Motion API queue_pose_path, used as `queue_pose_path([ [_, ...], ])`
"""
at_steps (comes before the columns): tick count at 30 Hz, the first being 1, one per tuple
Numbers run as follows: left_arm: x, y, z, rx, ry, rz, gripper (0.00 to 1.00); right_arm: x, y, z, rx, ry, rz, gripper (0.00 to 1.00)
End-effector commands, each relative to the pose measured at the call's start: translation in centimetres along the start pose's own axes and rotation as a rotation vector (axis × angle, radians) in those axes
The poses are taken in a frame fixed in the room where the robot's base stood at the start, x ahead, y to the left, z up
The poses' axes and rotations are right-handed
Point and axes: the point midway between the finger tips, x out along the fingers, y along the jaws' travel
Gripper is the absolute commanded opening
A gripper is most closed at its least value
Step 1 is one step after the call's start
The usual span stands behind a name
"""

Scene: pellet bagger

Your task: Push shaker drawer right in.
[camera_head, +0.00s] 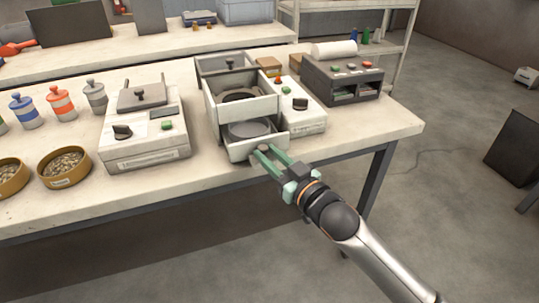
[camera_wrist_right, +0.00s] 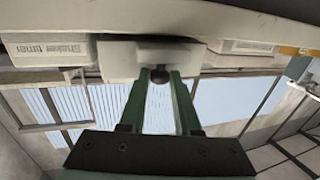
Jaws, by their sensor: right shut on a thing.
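In the right wrist view the fingers (camera_wrist_right: 159,78) close around the dark round knob (camera_wrist_right: 158,75), against the pale drawer front (camera_wrist_right: 120,58). A second open white tray (camera_head: 240,85) with a dark ring stands above the drawer. My left gripper is not in view.
Left of the shaker stands a similar white machine (camera_head: 145,140) with a lid. Right of it is a dark grey box (camera_head: 342,82) with buttons. Bowls of pellets (camera_head: 64,167) and striped jars (camera_head: 60,103) stand at the left. The bench's right end (camera_head: 390,122) is clear.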

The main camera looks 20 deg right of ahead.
Motion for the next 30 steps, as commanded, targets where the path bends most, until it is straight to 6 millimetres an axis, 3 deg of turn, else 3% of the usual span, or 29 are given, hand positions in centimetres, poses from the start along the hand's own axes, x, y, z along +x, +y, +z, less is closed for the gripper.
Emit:
queue_pose_path([
  [25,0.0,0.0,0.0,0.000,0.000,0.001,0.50,0.0,0.0,0.0,0.000,0.000,-0.001,0.00],
  [30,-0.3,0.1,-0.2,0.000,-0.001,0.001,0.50,1.4,0.4,-0.1,0.000,-0.001,0.001,0.00],
])
